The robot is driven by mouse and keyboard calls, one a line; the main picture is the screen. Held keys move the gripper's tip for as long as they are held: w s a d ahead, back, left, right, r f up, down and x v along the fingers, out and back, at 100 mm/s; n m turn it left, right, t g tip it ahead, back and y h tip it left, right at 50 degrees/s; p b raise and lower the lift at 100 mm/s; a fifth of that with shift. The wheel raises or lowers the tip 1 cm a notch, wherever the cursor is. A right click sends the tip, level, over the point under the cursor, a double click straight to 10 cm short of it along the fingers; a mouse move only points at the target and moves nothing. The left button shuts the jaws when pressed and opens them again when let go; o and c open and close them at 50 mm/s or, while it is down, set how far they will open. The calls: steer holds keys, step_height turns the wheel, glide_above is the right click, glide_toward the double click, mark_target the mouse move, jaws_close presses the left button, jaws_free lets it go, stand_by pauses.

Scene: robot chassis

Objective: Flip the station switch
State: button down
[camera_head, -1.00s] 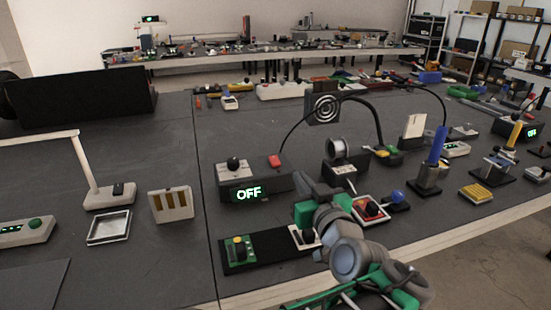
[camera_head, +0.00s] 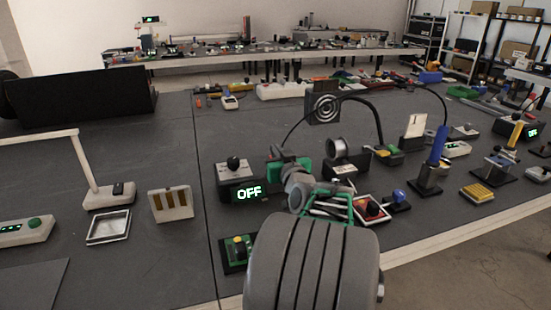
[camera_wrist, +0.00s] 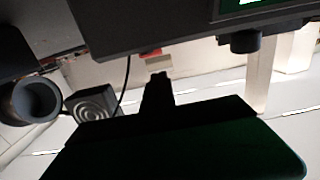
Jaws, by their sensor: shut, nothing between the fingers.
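The station is a dark box with a green-lit display (camera_head: 249,191) reading OFF. A white panel (camera_head: 229,172) with a black knob (camera_head: 233,162) stands on its left part. In the wrist view, the box (camera_wrist: 185,25) hangs upside down along the top, with a dark knob (camera_wrist: 245,41) below the lit display edge. My gripper (camera_wrist: 158,79) is shut and empty, its narrow tip apart from the knob in that picture. In the head view, its green body shows just right of the station, and I cannot tell whether it touches the box.
A spool holder (camera_head: 345,160) stands close to the right of my gripper. A red-panelled box (camera_head: 371,209) and a blue-knobbed device (camera_head: 398,199) sit nearer the table edge. A green-panelled box (camera_head: 239,250) is in front. A black cable arches behind. The left tabletop has free room.

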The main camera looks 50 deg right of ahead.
step_height(320, 180, down, 2)
steer(key=shift+w+d, duration=0.1)
steer(key=shift+w, duration=0.05)
steer(key=shift+r, duration=0.1)
